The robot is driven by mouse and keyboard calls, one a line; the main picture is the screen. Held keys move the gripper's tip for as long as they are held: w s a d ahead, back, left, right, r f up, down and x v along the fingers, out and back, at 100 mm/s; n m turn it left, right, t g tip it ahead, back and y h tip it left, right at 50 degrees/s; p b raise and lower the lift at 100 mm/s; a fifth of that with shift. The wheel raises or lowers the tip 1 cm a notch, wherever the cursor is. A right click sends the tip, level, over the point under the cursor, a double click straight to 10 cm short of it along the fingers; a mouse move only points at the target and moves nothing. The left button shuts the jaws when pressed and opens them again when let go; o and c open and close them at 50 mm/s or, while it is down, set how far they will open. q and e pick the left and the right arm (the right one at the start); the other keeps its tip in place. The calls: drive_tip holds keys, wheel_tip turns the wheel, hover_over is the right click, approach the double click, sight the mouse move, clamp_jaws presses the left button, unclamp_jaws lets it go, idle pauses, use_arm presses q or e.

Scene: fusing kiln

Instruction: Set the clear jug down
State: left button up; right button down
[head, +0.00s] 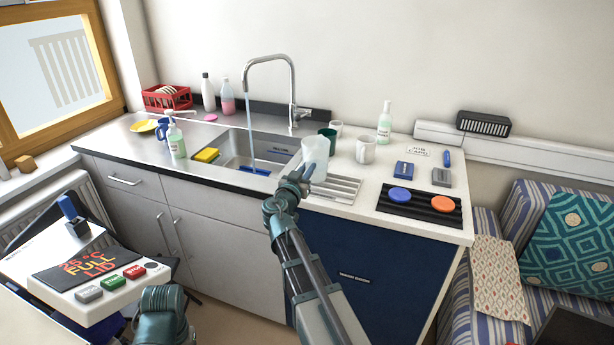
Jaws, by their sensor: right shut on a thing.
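The clear jug (317,149) is a translucent, whitish vessel, upright at the right edge of the sink, by the ribbed draining area (338,188). My right gripper (306,173) is shut on the jug from its near left side; the fingers are small and partly hidden by my wrist. I cannot tell whether the jug's base touches the drainer or hangs just above it. Of my left arm only a link shows at the bottom left; its gripper is not in view.
A green mug (328,136), a white mug (366,150) and a glass (336,128) stand just behind and right of the jug. The sink (238,146) with running tap (292,100) lies left. A black mat (420,206) with two discs lies right. The front drainer ribs are bare.

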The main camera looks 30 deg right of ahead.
drive_tip(key=shift+f, duration=0.15)
drive_tip(key=c, duration=0.9)
unclamp_jaws()
drive_tip(key=shift+r, duration=0.3)
drive_tip(key=v, duration=1.2)
drive_tip(key=shift+s+f, duration=0.1)
drive_tip(key=shift+f, duration=0.05)
